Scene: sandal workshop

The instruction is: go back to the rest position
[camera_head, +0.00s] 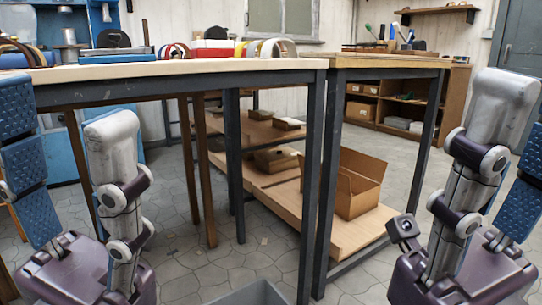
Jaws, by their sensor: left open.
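My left gripper (66,120) stands at the left edge, fingers pointing up, in front of the near workbench. Its grey finger and its blue ribbed finger are apart, with nothing held between them. My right gripper (517,135) stands upright at the right edge. Its grey finger shows, but its blue one is partly cut off, so its opening is unclear. Neither gripper visibly touches the furniture.
Sandal parts (270,48) lie on the pale workbench (200,70). A second table (390,63) adjoins it, with an open cardboard box (358,190) on its low shelf. A grey bin (250,293) stands at the bottom. Floor shows between my grippers.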

